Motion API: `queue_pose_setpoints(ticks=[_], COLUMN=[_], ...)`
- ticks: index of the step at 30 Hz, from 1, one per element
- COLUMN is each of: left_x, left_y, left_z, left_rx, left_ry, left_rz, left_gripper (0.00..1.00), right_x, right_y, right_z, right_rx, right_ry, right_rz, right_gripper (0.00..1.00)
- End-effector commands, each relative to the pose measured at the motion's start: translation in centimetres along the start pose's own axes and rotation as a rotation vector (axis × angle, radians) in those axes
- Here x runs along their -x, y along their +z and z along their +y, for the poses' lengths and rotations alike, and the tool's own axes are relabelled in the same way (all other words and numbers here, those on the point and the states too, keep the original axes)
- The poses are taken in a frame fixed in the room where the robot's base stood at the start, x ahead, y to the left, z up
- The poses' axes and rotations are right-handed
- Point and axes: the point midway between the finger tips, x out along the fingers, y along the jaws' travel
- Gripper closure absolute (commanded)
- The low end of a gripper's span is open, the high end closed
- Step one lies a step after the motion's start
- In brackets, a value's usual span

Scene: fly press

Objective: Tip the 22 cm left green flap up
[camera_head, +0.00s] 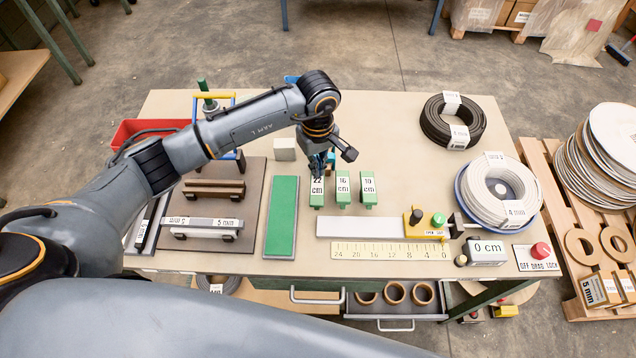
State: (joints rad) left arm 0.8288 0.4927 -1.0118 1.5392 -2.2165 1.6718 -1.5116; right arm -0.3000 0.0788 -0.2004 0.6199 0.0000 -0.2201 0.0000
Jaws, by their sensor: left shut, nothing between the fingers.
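The left green flap (317,199), labelled 22 cm, is the leftmost of three small green flaps on the bench. It appears to lie down, and its far end is partly hidden by my gripper. The middle flap (343,196) and the right flap (368,197), labelled 10 cm, stand to its right. My left gripper (318,172) points down, shut and empty, at the far end of the 22 cm flap. I cannot tell whether it touches the flap. My right gripper is not in view.
A green strip (282,220) lies left of the flaps. A ruler (388,250) and a grey bar (358,226) lie in front. Cable coils (452,122) are at right. A white block (284,149) stands behind left.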

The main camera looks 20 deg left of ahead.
Motion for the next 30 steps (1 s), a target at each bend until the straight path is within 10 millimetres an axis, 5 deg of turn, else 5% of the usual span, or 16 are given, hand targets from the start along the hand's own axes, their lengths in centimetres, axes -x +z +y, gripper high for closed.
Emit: queue_pose_setpoints(ticks=[15,30], left_x=[-0.5,3.3], left_y=[0.0,-0.1], left_z=[0.0,0.0], left_rx=[0.0,0.0], left_ry=[0.0,0.001], left_rz=[0.0,0.002], left_gripper=[1.0,1.0], right_x=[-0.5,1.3], right_y=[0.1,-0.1], right_z=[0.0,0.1], right_rx=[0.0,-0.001], right_ry=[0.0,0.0], right_rz=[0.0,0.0], right_gripper=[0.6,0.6])
